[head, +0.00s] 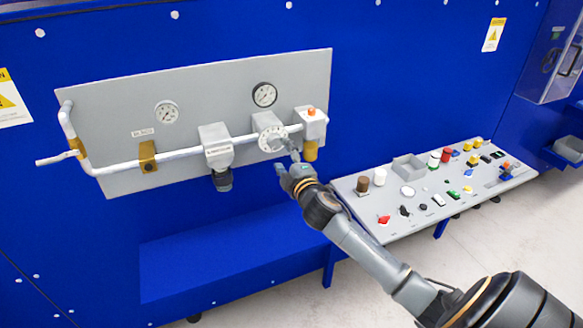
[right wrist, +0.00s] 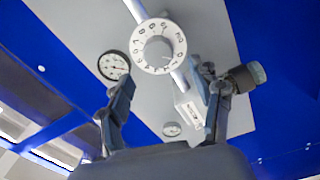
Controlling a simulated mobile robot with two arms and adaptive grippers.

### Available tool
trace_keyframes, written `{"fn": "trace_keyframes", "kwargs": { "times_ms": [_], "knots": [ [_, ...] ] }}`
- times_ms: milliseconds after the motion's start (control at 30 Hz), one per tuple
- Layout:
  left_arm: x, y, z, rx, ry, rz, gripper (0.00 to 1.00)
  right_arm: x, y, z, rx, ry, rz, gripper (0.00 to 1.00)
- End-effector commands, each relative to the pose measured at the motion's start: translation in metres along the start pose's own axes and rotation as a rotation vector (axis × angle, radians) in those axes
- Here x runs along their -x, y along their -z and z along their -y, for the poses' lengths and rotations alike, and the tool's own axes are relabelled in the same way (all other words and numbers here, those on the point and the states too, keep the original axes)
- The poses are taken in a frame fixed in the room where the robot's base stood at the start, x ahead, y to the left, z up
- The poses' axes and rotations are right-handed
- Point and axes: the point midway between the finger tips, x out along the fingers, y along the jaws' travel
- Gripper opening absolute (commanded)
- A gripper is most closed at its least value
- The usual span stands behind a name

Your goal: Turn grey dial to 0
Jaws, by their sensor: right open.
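The grey dial (head: 271,138) is a round, pale, numbered knob on the pipe of the grey wall panel. In the right wrist view the dial (right wrist: 158,46) faces me, with dark numbers around its rim. Which number it is set to I cannot tell. My right gripper (head: 287,163) is just below and in front of the dial in the head view. In the right wrist view its two fingers (right wrist: 166,80) are spread wide and empty, with the dial beyond them, apparently untouched. My left gripper is not in view.
Two gauges, a dark-knobbed regulator (head: 218,153) and an orange-topped valve box (head: 312,125) share the panel (head: 120,100). A console (head: 440,215) with several buttons and switches stands at right. A blue ledge (head: 230,255) juts out below.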

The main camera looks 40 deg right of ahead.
Motion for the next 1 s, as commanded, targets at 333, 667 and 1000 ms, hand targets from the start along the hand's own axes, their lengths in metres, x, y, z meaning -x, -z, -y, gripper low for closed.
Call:
{"fn": "trace_keyframes", "kwargs": {
  "times_ms": [333,667,1000],
  "knots": [
    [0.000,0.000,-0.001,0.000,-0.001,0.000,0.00,0.057,0.000,0.000,0.002,0.000,-0.001,0.65],
    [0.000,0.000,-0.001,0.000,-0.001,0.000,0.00,0.065,0.000,-0.001,0.002,-0.001,0.001,0.65],
    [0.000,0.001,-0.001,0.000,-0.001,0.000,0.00,0.065,0.000,0.000,0.002,-0.001,0.000,0.65]
  ]
}}
